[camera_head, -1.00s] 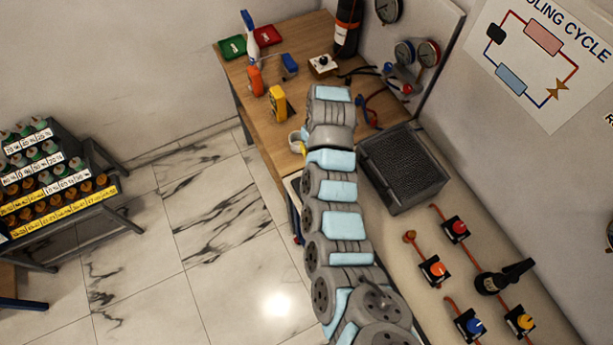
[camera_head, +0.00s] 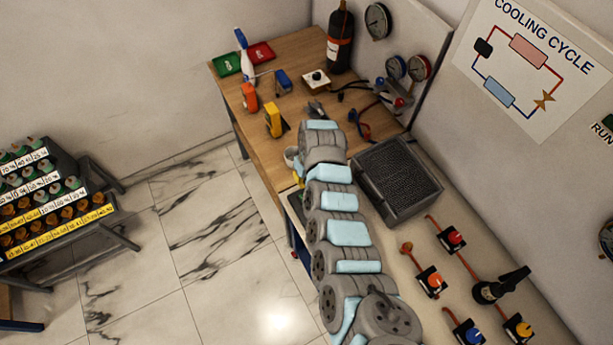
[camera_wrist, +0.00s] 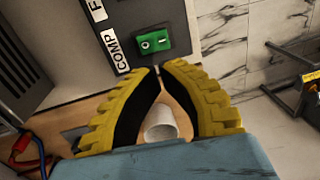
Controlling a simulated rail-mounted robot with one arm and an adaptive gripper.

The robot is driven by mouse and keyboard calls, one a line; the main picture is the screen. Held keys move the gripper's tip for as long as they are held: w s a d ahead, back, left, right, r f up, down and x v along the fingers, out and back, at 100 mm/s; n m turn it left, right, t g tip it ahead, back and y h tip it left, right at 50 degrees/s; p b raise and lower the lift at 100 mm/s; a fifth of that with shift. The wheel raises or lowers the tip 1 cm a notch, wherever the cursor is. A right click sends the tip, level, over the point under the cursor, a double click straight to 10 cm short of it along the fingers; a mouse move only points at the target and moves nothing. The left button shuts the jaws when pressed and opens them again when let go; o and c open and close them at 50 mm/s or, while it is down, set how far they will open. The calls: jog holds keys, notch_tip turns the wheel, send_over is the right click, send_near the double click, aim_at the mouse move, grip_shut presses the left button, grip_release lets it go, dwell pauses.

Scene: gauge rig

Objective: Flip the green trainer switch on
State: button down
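The green switch (camera_wrist: 152,42) shows in the wrist view, a green block with a small light lever and a dark round spot, mounted on a dark grey panel (camera_wrist: 75,55) beside a white label reading COMP (camera_wrist: 115,49). My gripper (camera_wrist: 158,69) has yellow ribbed fingers with black inner pads. Its tips meet, or nearly meet, just below the switch in the picture, with nothing held between them. Contact with the switch cannot be told. In the head view my arm hides most of the gripper, and the green switch cannot be seen.
A white cup (camera_wrist: 160,124) stands on the wooden bench (camera_head: 300,55), seen beyond my fingers. A dark grilled box (camera_head: 398,180) stands right of my arm. Red and blue hoses (camera_wrist: 28,150) lie at the wrist view's lower left. Marble floor (camera_head: 215,225) is open to the left.

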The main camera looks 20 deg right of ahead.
aim_at(303, 192)
jog(key=shift+a+f+b, duration=0.25)
jog(key=shift+f+b, duration=0.15)
jog(key=shift+f, duration=1.4)
jog(key=shift+a+f+b, duration=0.2)
jog(key=shift+f+b, duration=0.2)
jog(key=shift+f, duration=1.4)
jog(key=shift+s, duration=0.1)
